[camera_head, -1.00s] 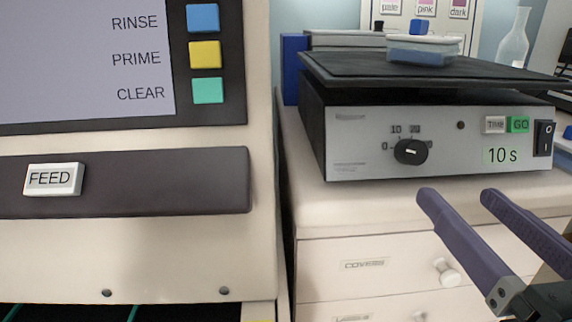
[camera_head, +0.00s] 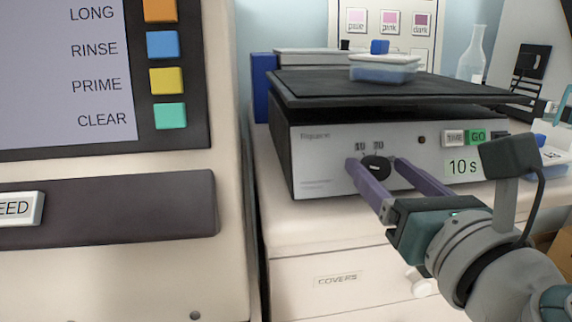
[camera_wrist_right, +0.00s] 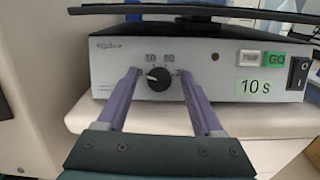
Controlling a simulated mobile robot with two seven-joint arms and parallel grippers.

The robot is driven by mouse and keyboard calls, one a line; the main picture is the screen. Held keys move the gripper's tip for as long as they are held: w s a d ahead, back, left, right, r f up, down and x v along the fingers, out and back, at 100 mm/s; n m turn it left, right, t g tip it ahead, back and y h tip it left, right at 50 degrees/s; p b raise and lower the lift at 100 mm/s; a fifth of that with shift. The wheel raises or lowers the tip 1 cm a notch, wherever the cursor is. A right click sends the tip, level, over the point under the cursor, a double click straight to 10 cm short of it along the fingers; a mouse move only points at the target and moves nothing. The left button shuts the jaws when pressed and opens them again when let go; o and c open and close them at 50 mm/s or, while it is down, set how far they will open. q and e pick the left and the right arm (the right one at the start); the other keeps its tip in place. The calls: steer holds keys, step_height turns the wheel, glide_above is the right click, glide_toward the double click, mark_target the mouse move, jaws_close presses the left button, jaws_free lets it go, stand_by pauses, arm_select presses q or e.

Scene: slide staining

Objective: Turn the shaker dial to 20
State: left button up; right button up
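The shaker (camera_head: 320,150) stands on a white cabinet, with its black round dial (camera_head: 376,167) on the front panel. The dial also shows in the right wrist view (camera_wrist_right: 158,78); its white mark points left, and the 10 and 20 labels sit above it. My right gripper (camera_head: 374,162) is open, its two purple fingers on either side of the dial. In the right wrist view the open fingers (camera_wrist_right: 158,72) show a gap on both sides of the dial, and contact is not seen. My left gripper is not in view.
A lidded blue container (camera_head: 384,70) stands on the shaker's black platform (camera_head: 440,92). The TIME and GO buttons (camera_head: 476,137) and the 10 s display (camera_head: 463,167) are right of the dial. A large machine with coloured buttons (camera_head: 168,115) stands at the left.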

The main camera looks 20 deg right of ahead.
jaws_close()
stand_by(0.3)
steer(key=shift+m, duration=0.4)
steer(key=m+h, duration=0.1)
steer(key=m, duration=0.2)
steer(key=m+g+h, duration=0.1)
steer(key=m, duration=0.1)
steer(key=shift+a+m+h+p, duration=0.15)
steer(key=shift+m+h+p, duration=0.15)
steer(key=shift+m, duration=0.1)
steer(key=m+g, duration=0.1)
steer(key=m, duration=0.1)
steer(key=m+g+h+p, duration=0.1)
steer(key=m, duration=0.2)
steer(key=shift+a+r+m+h, duration=0.1)
steer(key=shift+m+h, duration=0.2)
steer(key=m+g+p, duration=0.1)
steer(key=m, duration=0.1)
steer(key=m+p, duration=0.1)
steer(key=m, duration=0.2)
steer(key=shift+w+r+g, duration=0.1)
steer(key=shift+r+g, duration=0.05)
steer(key=shift+g, duration=0.25)
steer(key=shift+m+g+p, duration=0.8)
steer(key=shift+m+p, duration=0.45)
steer(key=shift+m, duration=0.75)
